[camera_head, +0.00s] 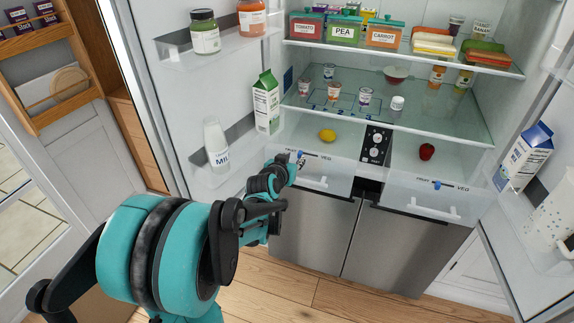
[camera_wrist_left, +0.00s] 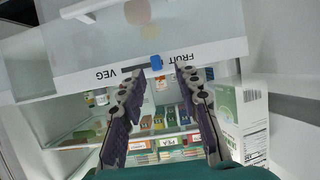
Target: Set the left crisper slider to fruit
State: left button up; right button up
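The left crisper drawer (camera_head: 330,182) is a frosted drawer with a yellow lemon inside. Its slider (camera_head: 309,155) is a small blue knob on a dark track, with VEG at its right; my gripper hides the left end. In the left wrist view, which is upside down, the blue slider (camera_wrist_left: 156,62) sits close to the FRUIT label, with dark track towards VEG. My left gripper (camera_head: 296,162) is at the drawer front. Its fingers (camera_wrist_left: 160,69) are open, one on each side of the knob in the picture; contact is unclear. My right gripper is out of view.
The right crisper drawer (camera_head: 436,203) has a similar slider and holds a red fruit. A control panel (camera_head: 375,145) stands between the drawers. The open left fridge door, with a milk bottle (camera_head: 216,143) and a carton (camera_head: 266,103), is close beside my arm.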

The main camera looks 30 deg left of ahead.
pick_arm(q)
jog(key=v, duration=0.8)
jog(key=shift+s, duration=0.2)
jog(key=shift+d, duration=0.1)
jog(key=s+d+f+m+g+h, duration=0.1)
jog(key=s+d+h, duration=0.1)
jog(key=s+d, duration=0.35)
jog(key=s+d+f+m+g+h, duration=0.1)
jog(key=s+d+f+g, duration=0.1)
jog(key=d, duration=0.6)
jog(key=s+d+f+g, duration=0.3)
jog(key=s+d, duration=0.2)
jog(key=s, duration=0.5)
jog(key=shift+d+f+m, duration=0.15)
jog(key=shift+f+m, duration=0.05)
jog(key=shift+m, duration=0.2)
dwell(0.6)
